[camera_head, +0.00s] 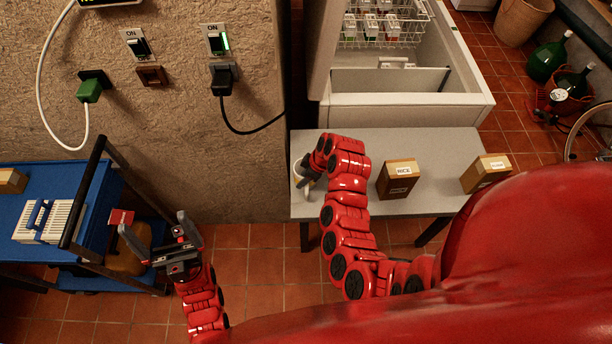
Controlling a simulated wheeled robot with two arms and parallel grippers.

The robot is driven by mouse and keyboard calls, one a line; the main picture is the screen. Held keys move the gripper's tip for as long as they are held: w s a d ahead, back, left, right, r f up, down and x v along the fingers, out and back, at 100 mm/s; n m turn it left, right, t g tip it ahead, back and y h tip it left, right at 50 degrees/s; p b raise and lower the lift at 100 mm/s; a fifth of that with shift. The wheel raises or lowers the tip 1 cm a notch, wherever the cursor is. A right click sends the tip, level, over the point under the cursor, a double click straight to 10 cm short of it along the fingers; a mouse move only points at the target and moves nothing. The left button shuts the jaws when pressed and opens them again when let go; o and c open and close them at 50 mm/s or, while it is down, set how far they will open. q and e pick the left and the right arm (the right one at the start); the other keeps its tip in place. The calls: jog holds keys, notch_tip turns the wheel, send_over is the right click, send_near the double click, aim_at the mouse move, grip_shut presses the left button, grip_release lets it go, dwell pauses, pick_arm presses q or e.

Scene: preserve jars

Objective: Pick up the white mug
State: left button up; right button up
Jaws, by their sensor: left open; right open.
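The white mug (298,172) stands at the left end of the grey table (440,140), close to the wall. My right gripper (306,178) is at the mug, with its dark fingers over the mug's right side. It is open; whether the fingers touch the mug cannot be told. The gripper and the red arm hide part of the mug. My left gripper (154,240) is open and empty, over the tiled floor beside the blue cart.
Two wooden boxes, one marked RICE (398,180) and another (487,172), stand on the table to the right. An open chest freezer (410,105) is behind it. A blue cart (90,215) stands at left. A black cable (250,130) hangs from the wall.

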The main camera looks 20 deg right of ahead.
jog(key=shift+w+a+f, duration=0.15)
jog(key=shift+f, duration=0.35)
grip_shut()
dwell(1.2)
